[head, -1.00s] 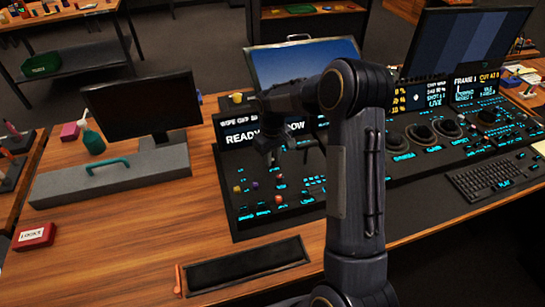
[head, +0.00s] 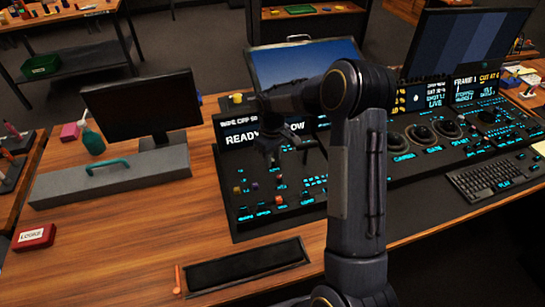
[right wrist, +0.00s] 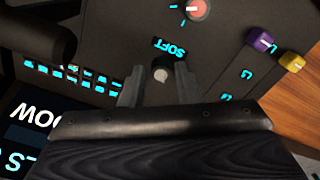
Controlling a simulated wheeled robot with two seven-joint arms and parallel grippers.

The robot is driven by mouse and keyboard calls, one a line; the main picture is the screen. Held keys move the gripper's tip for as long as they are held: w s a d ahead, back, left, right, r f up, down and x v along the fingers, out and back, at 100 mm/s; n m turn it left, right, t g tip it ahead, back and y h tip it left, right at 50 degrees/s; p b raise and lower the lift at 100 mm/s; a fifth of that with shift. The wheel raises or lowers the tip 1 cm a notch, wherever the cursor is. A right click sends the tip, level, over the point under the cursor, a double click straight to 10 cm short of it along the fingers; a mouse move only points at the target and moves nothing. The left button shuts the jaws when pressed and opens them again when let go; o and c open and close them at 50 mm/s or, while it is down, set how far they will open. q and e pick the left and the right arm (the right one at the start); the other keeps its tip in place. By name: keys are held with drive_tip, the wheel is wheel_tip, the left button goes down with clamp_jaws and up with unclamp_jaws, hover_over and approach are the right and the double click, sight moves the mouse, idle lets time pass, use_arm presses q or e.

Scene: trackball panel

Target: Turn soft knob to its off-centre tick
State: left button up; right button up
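The soft knob (right wrist: 161,74) is a small grey knob with a lighter face, beside the upside-down SOFT label (right wrist: 170,47) in the right wrist view. My right gripper (right wrist: 159,77) is open, with one finger on each side of the knob and a gap showing on both sides. I cannot tell how far the fingertips reach down around it. The knob's pointer and ticks are not clear. In the head view my right gripper (head: 272,158) is over the left part of the panel (head: 238,212) and hides part of it. My left gripper is not in view.
An orange-red knob (right wrist: 197,8) with cyan ticks, a purple knob (right wrist: 262,42) and a yellow knob (right wrist: 292,63) are nearby. A dark cylindrical part (right wrist: 45,38) stands at the left in the wrist view. A lit screen (head: 240,134) stands behind the knobs.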

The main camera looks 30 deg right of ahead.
drive_tip(key=shift+o, duration=1.1)
wheel_tip(320, 180, up, 7)
drive_tip(key=shift+r, duration=0.35)
